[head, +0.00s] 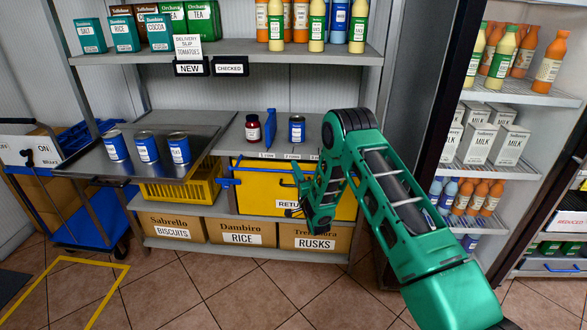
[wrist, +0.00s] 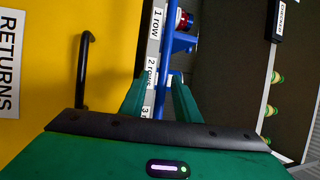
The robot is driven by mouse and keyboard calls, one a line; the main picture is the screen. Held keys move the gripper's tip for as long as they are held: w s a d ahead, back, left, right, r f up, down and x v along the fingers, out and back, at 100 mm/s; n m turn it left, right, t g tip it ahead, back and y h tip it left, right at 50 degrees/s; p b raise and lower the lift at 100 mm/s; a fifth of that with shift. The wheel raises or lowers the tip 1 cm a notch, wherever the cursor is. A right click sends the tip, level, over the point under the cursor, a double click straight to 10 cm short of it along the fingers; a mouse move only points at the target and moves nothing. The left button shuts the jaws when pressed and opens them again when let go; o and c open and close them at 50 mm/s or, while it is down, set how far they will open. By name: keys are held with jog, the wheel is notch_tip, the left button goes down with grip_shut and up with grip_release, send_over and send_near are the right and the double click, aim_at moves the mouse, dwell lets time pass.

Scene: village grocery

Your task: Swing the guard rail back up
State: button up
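The guard rail looks like a thin blue bar (wrist: 163,85) along the shelf front, beside the label strip in the wrist view. In the head view a blue end piece (head: 228,182) shows low at the left of the shelf front; my arm hides part of this area. My gripper (wrist: 158,98) is open, its green fingers apart on either side of the strip and bar. I cannot tell whether they touch the bar. In the head view my gripper (head: 298,180) is at the shelf edge, in front of the yellow returns bin.
A red-lidded jar (head: 252,128), a blue divider (head: 270,124) and a blue can (head: 297,129) stand on the shelf. The yellow returns bin (head: 258,190) with a dark handle (wrist: 86,70) sits below. A grey tray (head: 100,170) with blue cans is at left.

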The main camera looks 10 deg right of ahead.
jog(key=shift+x, duration=1.7)
grip_shut()
jog(key=shift+d, duration=0.25)
